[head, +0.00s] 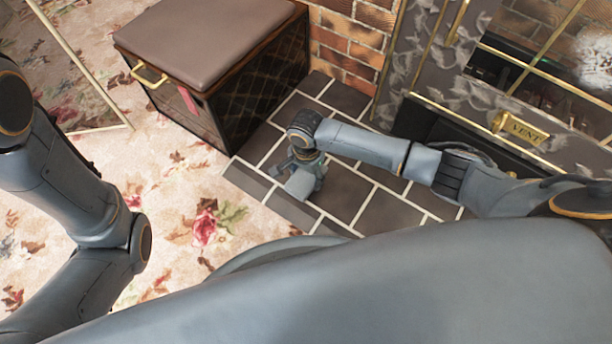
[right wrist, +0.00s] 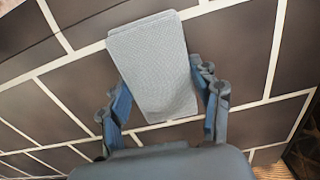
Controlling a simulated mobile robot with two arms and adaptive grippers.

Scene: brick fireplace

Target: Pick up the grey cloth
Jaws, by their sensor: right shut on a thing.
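The grey cloth (right wrist: 150,62) is a folded, woven, roughly rectangular piece in the right wrist view. My right gripper (right wrist: 160,100) is shut on it, with one finger at each side edge. In the head view the cloth (head: 301,186) shows as a small pale grey patch below my right gripper (head: 305,170), over the dark hearth tiles. I cannot tell whether it touches the tiles. My left arm comes in at the left of the head view, but its gripper is not in view.
The dark tiled hearth (head: 371,205) has pale grout lines. A brown-topped chest (head: 215,38) with a gold handle stands behind it to the left. The fireplace front (head: 465,100) is at the right. Floral carpet (head: 180,215) lies open at the left.

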